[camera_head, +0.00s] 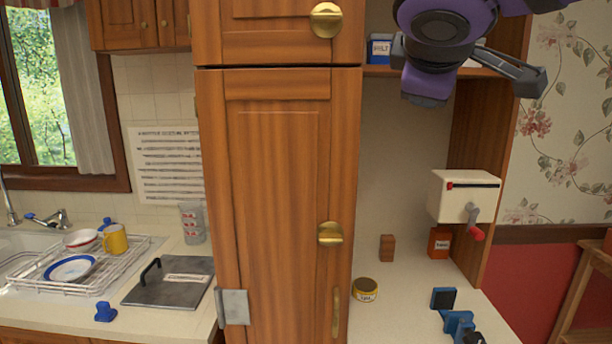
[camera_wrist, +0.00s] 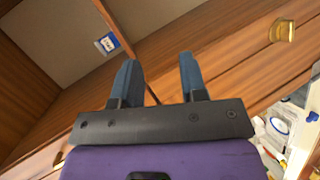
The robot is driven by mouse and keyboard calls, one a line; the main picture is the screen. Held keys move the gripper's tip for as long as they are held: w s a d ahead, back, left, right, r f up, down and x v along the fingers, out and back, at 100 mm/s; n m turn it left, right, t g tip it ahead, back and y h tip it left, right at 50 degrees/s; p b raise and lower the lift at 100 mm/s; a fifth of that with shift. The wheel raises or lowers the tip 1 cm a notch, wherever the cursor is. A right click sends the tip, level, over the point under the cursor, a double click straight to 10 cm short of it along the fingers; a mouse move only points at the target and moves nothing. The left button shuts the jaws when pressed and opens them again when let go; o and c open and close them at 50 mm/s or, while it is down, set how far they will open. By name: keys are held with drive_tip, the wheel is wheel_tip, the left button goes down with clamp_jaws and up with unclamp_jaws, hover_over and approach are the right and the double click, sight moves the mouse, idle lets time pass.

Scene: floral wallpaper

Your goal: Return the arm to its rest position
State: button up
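My purple and black arm hangs at the upper right of the head view, in front of the shelf unit. In the wrist view, the two blue-grey fingers of my gripper (camera_wrist: 159,62) stand wide apart with nothing between them. Wooden cabinet boards and a pale panel lie beyond the fingers. The gripper touches nothing that I can see. In the head view, part of the arm is cut off by the top edge.
A tall wooden cabinet (camera_head: 275,200) stands left of my arm. A blue box (camera_head: 380,50) sits on the shelf (camera_head: 388,71). A white crank device (camera_head: 463,196) is on the right. A can (camera_head: 365,289) and dish rack (camera_head: 85,268) stand on counters below.

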drive_tip(key=s+d+f+m+g+y, duration=0.2)
drive_tip(key=s+d+f+m, duration=0.4)
drive_tip(key=f, duration=0.3)
drive_tip(key=s+d+f+m+g+y, duration=0.2)
drive_tip(key=s+d+f+m+g, duration=0.3)
drive_tip(key=s+d+f, duration=0.2)
wheel_tip(320, 180, down, 3)
drive_tip(key=shift+s+d+f+m+y, duration=0.2)
drive_tip(key=shift+s+d+m+y, duration=0.15)
drive_tip(key=shift+s, duration=0.65)
idle(1.2)
